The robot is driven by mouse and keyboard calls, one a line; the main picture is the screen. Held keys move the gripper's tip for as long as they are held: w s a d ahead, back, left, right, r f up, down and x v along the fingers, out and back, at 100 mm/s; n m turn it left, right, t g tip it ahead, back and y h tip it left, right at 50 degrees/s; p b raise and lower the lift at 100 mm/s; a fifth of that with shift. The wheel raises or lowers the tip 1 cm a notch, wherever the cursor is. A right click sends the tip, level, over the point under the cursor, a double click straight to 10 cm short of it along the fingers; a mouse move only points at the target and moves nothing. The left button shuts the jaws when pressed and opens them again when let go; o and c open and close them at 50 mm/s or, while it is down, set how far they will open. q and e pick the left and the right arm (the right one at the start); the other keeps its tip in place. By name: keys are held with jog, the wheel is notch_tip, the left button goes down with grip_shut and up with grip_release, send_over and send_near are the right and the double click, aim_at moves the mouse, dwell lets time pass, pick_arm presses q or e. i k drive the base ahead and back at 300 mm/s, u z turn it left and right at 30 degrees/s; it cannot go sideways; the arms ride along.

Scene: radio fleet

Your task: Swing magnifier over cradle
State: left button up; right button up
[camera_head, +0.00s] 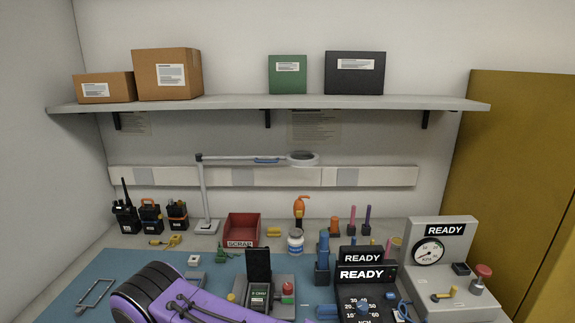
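The magnifier stands on the bench at the back left, with a grey post and a flat base (207,226). Its thin arm reaches right from the post top to a round lens head (303,158), with a blue grip (266,161) along the arm. The lens head hangs near the back wall. A grey fixture (283,309) with a black upright panel (258,265), a red knob and a small labelled device sits at the front centre; it looks like the cradle. The lens is behind and above it, slightly right. Neither gripper shows; a purple arm link of mine crosses the lower left.
Several black radios (150,216) stand at the back left, beside a red scrap bin (242,229). A white bottle (295,241) and upright tools stand right of it. READY units (362,290) and a gauge box (440,255) fill the right. A shelf (230,104) runs above.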

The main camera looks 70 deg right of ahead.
aim_at(299, 159)
jog(key=k, duration=0.1)
jog(key=z, duration=1.25)
